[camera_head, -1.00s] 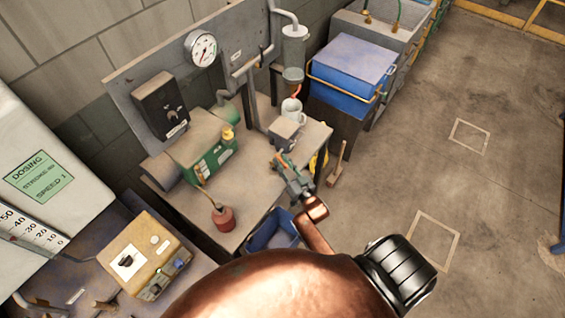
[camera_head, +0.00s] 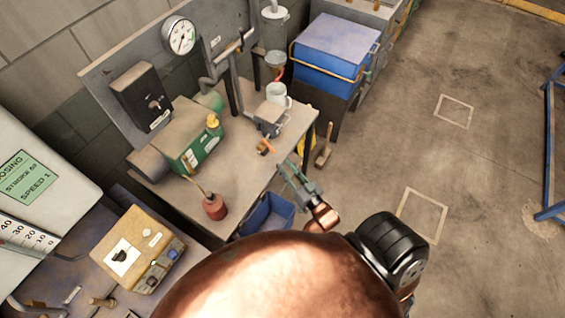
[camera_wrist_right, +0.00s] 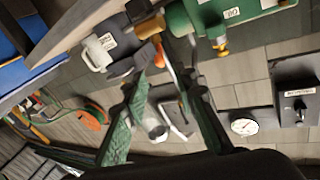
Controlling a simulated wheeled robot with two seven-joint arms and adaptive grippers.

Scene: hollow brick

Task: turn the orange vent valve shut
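The orange vent valve handle (camera_head: 265,147) shows small at the front of a grey block beside the white mug, near the bench's right edge. In the right wrist view, the orange handle (camera_wrist_right: 161,54) lies beyond the fingers, beside a brass-coloured cylinder (camera_wrist_right: 149,27). My right gripper (camera_head: 288,170) is to the right of and below the handle in the head view, with a visible gap. In the right wrist view its two greenish fingers (camera_wrist_right: 168,75) are spread with nothing held between them. My left gripper is in neither view.
A white mug (camera_head: 277,94), a green machine (camera_head: 203,148) with a yellow cap and a red oil can (camera_head: 214,207) stand on the grey bench (camera_head: 240,180). A blue bin (camera_head: 267,216) is below the bench edge. Open floor (camera_head: 400,150) lies to the right.

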